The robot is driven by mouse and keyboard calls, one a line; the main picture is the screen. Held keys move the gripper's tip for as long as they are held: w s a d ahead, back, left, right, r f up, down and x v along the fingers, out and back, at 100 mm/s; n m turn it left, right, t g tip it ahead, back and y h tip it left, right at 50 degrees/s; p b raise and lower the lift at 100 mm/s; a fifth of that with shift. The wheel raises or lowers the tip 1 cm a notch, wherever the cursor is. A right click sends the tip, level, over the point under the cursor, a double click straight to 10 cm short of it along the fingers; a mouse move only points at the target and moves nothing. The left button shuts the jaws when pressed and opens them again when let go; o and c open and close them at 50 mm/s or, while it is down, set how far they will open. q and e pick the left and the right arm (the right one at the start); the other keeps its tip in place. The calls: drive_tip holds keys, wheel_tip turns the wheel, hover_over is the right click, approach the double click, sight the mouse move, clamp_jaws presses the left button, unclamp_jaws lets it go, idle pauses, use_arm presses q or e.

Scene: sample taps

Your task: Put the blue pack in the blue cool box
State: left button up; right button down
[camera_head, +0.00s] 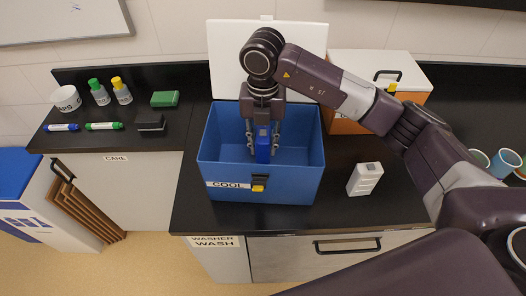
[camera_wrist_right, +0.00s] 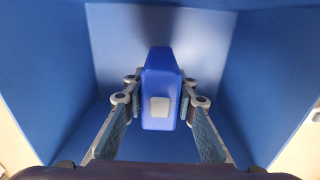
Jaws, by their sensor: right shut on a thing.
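The blue cool box (camera_head: 222,172) stands open on the dark counter, with a "COOL" label and a latch on its front. Its white lid is raised behind it. My right gripper (camera_head: 263,153) points down inside the box and is shut on the blue pack (camera_head: 263,144). In the right wrist view the blue pack (camera_wrist_right: 161,85), with a pale square on it, sits between both fingers, with blue box walls around it. I cannot tell whether the pack touches the box floor. My left gripper is not in view.
An orange box with a white lid (camera_head: 400,70) stands behind right. Bottles (camera_head: 98,92), markers (camera_head: 103,126) and a green sponge-like block (camera_head: 165,99) are on the left counter. Cups (camera_head: 505,160) stand far right.

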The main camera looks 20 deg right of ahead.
sight(263, 155)
wheel_tip(263, 155, down, 4)
drive_tip(key=shift+f+p, duration=0.1)
drive_tip(key=shift+p, duration=0.5)
drive_tip(key=shift+f, duration=0.15)
drive_tip(key=shift+f, duration=0.25)
drive_tip(key=c, duration=1.6)
unclamp_jaws()
drive_tip(key=shift+r, duration=0.1)
